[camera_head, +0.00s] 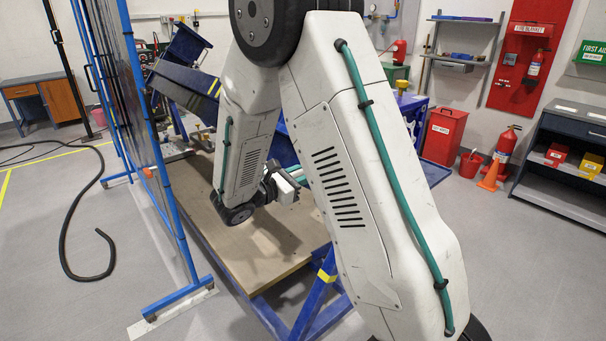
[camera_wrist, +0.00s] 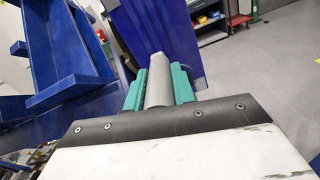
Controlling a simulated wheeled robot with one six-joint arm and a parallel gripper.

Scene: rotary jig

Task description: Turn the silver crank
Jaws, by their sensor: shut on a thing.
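In the wrist view, the silver crank's grip (camera_wrist: 157,88) is a plain grey cylinder standing between the two teal fingers of my gripper (camera_wrist: 158,84). The fingers are shut on it, one on each side. Behind it rises a blue panel (camera_wrist: 150,35). In the head view, my gripper (camera_head: 297,175) is small and partly covered by my own arm link. The crank is hidden there behind the arm, so its angle cannot be told.
Blue angled trays (camera_head: 182,75) stand at the back left of a wooden-topped table (camera_head: 270,245) with a blue frame. A blue-framed screen (camera_head: 130,120) borders the table's left side. A red bin (camera_head: 443,135) and an orange cone (camera_head: 489,178) stand right. Grey floor is clear between.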

